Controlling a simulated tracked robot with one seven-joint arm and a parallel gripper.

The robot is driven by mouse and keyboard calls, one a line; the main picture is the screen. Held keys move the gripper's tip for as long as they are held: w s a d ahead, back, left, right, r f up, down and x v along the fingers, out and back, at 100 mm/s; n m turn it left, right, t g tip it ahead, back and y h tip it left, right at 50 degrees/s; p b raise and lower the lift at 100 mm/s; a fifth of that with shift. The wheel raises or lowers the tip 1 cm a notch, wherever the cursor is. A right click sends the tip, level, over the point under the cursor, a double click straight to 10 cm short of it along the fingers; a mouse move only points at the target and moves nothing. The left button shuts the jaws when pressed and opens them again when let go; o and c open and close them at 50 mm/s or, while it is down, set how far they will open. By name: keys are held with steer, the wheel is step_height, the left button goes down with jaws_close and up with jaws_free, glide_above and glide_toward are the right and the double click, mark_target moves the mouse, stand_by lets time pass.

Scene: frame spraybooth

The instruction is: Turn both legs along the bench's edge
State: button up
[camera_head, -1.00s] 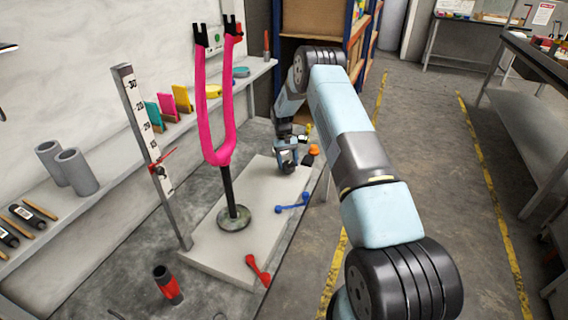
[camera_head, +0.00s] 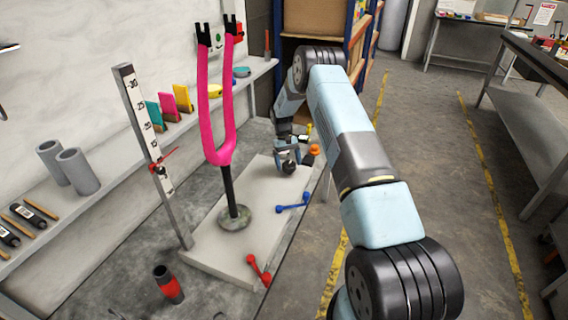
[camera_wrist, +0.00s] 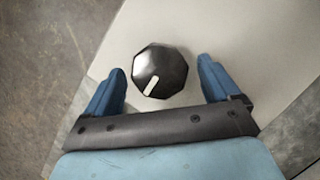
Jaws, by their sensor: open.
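A pink fork (camera_head: 222,154) stands legs-up on a dark post with a round base (camera_head: 235,218). Its left leg (camera_head: 203,100) and right leg (camera_head: 228,95) rise side by side in the head view. A black faceted knob (camera_wrist: 168,62) with a white mark sits on the pale plate (camera_wrist: 262,40); the mark points to the lower left in the wrist view. My gripper (camera_head: 287,158) is at the plate's far end, open, with blue fingers on either side of the knob and visible gaps to it. In the head view the knob is small, just below the fingers.
A blue handle (camera_head: 292,207) and a red handle (camera_head: 259,271) lie by the plate's right edge. An orange-topped item (camera_head: 314,150) is close to my gripper. An upright scale (camera_head: 146,125) stands left of the fork. A black-and-red cylinder (camera_head: 168,284) stands in front.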

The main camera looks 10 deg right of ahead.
steer(key=v, duration=1.3)
steer(key=shift+w+r, duration=0.2)
steer(key=shift+r, duration=0.1)
steer(key=shift+a, duration=0.1)
